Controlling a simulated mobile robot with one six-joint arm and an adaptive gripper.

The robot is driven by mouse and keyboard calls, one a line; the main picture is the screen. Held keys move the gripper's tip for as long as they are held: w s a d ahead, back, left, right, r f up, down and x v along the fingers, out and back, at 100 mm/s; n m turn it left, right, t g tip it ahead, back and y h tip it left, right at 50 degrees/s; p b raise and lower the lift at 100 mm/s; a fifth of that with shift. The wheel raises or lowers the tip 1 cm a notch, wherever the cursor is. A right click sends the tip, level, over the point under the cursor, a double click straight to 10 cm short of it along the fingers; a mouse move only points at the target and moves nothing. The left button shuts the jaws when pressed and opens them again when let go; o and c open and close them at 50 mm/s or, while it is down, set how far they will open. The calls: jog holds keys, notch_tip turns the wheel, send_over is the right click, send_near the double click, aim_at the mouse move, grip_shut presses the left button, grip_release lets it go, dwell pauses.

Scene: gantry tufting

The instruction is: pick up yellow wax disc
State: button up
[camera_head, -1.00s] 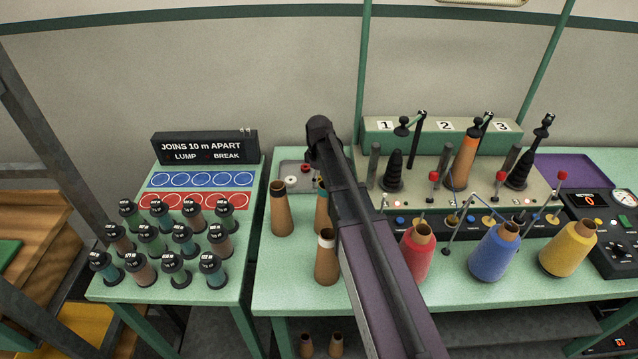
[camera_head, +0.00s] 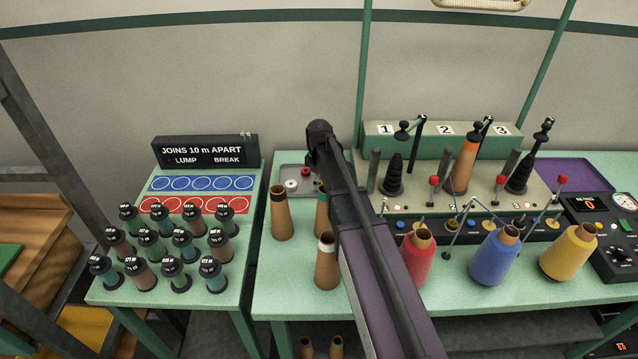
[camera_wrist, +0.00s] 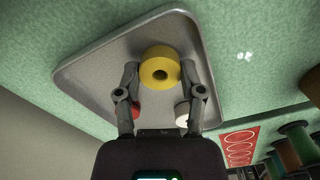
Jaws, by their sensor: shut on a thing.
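The yellow wax disc (camera_wrist: 160,54) shows in the wrist view as a thick ring with a dark centre hole. My gripper (camera_wrist: 160,72) is shut on it, with one finger at each side of the disc. The disc is over or on the grey tray (camera_wrist: 85,82); I cannot tell whether it is lifted clear. A red disc (camera_wrist: 136,111) and a white disc (camera_wrist: 182,112) are in the tray, close to my fingers. In the head view my arm hides the gripper and the yellow disc. The tray (camera_head: 283,171), white disc (camera_head: 291,185) and red disc (camera_head: 306,172) show left of my arm.
Brown cones (camera_head: 282,213) stand on the green table just in front of the tray. Red (camera_head: 419,258), blue (camera_head: 494,256) and yellow (camera_head: 569,252) yarn cones stand to the right.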

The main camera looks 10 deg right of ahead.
notch_tip(320, 180, up, 10)
jog(key=p, duration=0.9)
jog(key=shift+p, duration=0.4)
dwell(0.3)
notch_tip(320, 180, up, 7)
jog(key=p, duration=0.7)
jog(key=shift+r, duration=0.2)
jog(key=shift+s+f, duration=0.1)
